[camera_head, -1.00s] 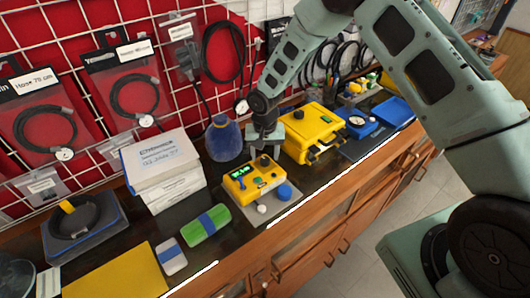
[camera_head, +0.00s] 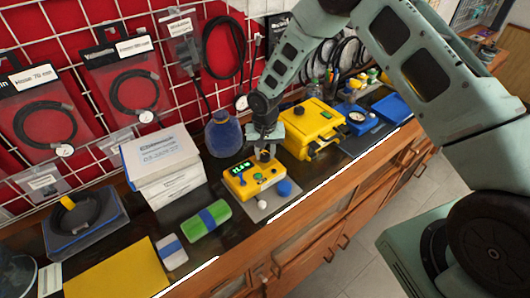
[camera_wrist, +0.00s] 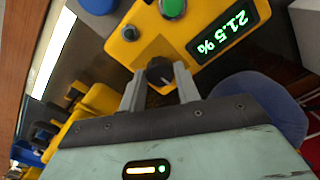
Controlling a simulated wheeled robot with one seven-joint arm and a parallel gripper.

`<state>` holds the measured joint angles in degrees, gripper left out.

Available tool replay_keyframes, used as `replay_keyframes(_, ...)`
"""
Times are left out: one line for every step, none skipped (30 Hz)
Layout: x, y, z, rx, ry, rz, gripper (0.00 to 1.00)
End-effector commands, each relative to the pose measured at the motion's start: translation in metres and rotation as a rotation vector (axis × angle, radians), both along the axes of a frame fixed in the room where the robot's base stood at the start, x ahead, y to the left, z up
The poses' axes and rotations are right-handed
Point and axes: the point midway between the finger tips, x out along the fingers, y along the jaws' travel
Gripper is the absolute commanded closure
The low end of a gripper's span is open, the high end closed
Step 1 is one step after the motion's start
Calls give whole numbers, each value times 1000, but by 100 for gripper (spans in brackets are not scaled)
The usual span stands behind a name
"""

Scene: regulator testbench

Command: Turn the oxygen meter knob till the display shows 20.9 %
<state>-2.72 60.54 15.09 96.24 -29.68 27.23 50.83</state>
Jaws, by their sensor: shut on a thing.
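The oxygen meter (camera_head: 256,182) is a yellow box on a grey plate at the middle of the bench. Its lit green display (camera_wrist: 222,33) reads 21.5 % in the wrist view, where it appears turned over. The black knob (camera_wrist: 160,72) is on the meter's top near one edge, with a green button (camera_wrist: 172,8) further along. My gripper (camera_wrist: 161,85) has its two fingers on either side of the knob and is shut on it. In the head view my gripper (camera_head: 264,147) comes down from above onto the meter's far side, and the knob is partly hidden.
A blue round bottle (camera_head: 223,136) stands close behind the meter. A yellow case (camera_head: 312,128) is to its right. A green and blue roll (camera_head: 206,221) and stacked white boxes (camera_head: 160,165) are to its left. The bench's front edge is close in front.

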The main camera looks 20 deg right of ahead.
Motion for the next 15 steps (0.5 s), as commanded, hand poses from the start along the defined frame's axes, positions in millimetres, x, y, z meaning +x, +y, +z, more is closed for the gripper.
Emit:
replay_keyframes(0,0,-1,0,0,18,91)
replay_keyframes(0,0,-1,0,-1,31,91)
replay_keyframes(0,0,-1,0,-1,53,91)
replay_keyframes(0,0,-2,0,-1,70,91)
replay_keyframes(0,0,-2,0,-1,90,91)
replay_keyframes(0,0,-2,0,-1,118,91)
replay_keyframes(0,0,-2,0,-1,141,91)
replay_keyframes(0,0,-2,0,-1,164,91)
replay_keyframes(0,0,-2,0,-1,198,91)
replay_keyframes(1,0,-2,1,-2,225,91)
replay_keyframes(1,0,-2,1,-2,253,91)
replay_keyframes(1,0,-2,1,-2,290,91)
replay_keyframes(1,0,-2,0,-2,319,91)
replay_keyframes(1,0,-2,0,-2,348,91)
replay_keyframes(1,0,-2,0,-2,386,91)
